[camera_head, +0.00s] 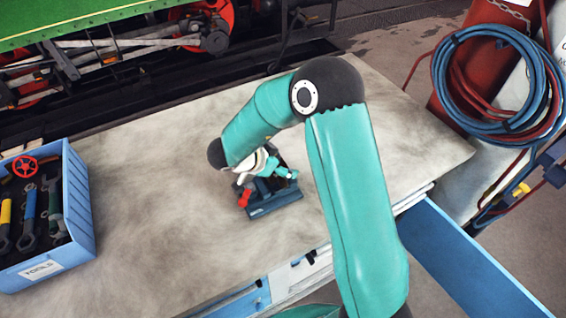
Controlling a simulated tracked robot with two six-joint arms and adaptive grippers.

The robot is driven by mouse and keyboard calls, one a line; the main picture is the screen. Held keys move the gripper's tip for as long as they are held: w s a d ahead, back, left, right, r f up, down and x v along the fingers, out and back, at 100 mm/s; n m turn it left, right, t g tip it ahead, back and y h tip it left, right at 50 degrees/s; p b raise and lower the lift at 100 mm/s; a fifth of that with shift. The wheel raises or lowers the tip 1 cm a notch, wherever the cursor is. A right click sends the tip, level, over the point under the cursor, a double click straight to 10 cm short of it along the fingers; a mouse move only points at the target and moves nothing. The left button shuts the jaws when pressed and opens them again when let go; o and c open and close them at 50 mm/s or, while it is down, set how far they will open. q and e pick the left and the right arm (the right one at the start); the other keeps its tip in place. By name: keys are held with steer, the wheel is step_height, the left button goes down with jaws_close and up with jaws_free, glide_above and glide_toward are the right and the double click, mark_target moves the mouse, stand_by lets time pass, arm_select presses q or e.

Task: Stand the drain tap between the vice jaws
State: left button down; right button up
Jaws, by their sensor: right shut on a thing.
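The dark blue vice (275,207) stands on the worktop near its front edge. My right arm reaches over it, and my right gripper (262,175) is low at the vice, shut on what looks like the drain tap. The tap is mostly hidden by the gripper and wrist. A small red piece (243,198) shows at the left of the vice; I cannot tell whether it belongs to the tap or to the vice. Whether the tap is upright or between the jaws cannot be seen. My left gripper is not in view.
A blue tool crate (82,250) with several tools stands at the left of the worktop (150,190). An open blue drawer (470,265) juts out at the front right. Gas cylinders with coiled hoses (445,75) stand at the right. The worktop left of the vice is clear.

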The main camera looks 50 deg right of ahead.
steer(key=shift+f, duration=0.65)
steer(key=shift+f, duration=0.4)
stand_by(1.0)
steer(key=shift+f, duration=0.35)
stand_by(0.4)
steer(key=shift+f+p, duration=0.15)
steer(key=shift+p, duration=0.4)
stand_by(1.0)
steer(key=o, duration=1.8)
steer(key=shift+c, duration=0.2)
steer(key=shift+o, duration=0.2)
steer(key=shift+s+f, duration=0.1)
